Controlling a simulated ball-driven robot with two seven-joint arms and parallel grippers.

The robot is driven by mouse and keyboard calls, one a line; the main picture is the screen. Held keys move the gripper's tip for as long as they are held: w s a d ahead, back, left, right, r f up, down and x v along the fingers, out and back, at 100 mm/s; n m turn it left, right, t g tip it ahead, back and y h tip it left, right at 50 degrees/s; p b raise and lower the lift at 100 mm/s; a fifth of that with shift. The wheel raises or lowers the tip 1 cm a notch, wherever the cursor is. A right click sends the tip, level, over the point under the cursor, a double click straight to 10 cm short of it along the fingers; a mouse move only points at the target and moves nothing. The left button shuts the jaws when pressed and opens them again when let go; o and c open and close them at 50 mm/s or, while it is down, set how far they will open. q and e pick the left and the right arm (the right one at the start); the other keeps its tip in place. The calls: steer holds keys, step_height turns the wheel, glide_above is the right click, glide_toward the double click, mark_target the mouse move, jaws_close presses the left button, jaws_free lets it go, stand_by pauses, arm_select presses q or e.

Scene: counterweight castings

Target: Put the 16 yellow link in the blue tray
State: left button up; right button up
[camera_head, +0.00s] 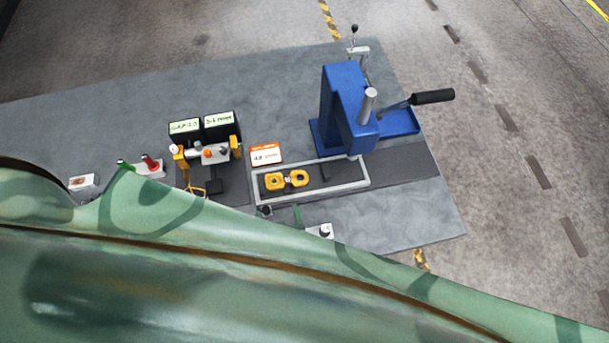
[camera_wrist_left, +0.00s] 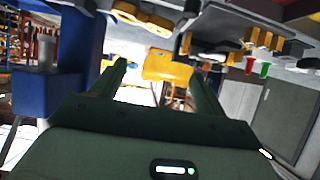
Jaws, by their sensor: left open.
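The yellow link (camera_head: 275,182), shaped like two joined rings, lies in a shallow grey-rimmed tray on the bench in the head view. A yellow ringed piece, apparently the same link (camera_wrist_left: 145,17), shows at the top of the left wrist view. The blue tray (camera_head: 402,121) sits at the right foot of the blue press. My left gripper (camera_wrist_left: 158,72) is open, its two dark green fingers apart with nothing held between them. It is apart from the link. In the head view a large green shape covers the foreground and hides the gripper's fingers. My right gripper is not in view.
The blue press (camera_head: 347,105) with its black-handled lever stands right of the grey-rimmed tray (camera_head: 367,184). An orange-topped card (camera_head: 265,154) stands behind the link. The bench's back left is clear.

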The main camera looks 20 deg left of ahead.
arm_select(q)
steer(key=b, duration=0.7)
glide_toward(273, 176)
steer(key=shift+x, duration=1.15)
steer(key=shift+w+a, duration=0.2)
steer(key=shift+a, duration=0.05)
steer(key=b+x, duration=0.4)
steer(key=b, duration=0.1)
steer(key=shift+w+f, duration=0.25)
steer(key=shift+f, duration=0.05)
steer(key=shift+w+a+b, duration=0.15)
steer(key=shift+w+b, duration=0.2)
steer(key=shift+b, duration=0.1)
steer(key=shift+r, duration=0.1)
jaws_close()
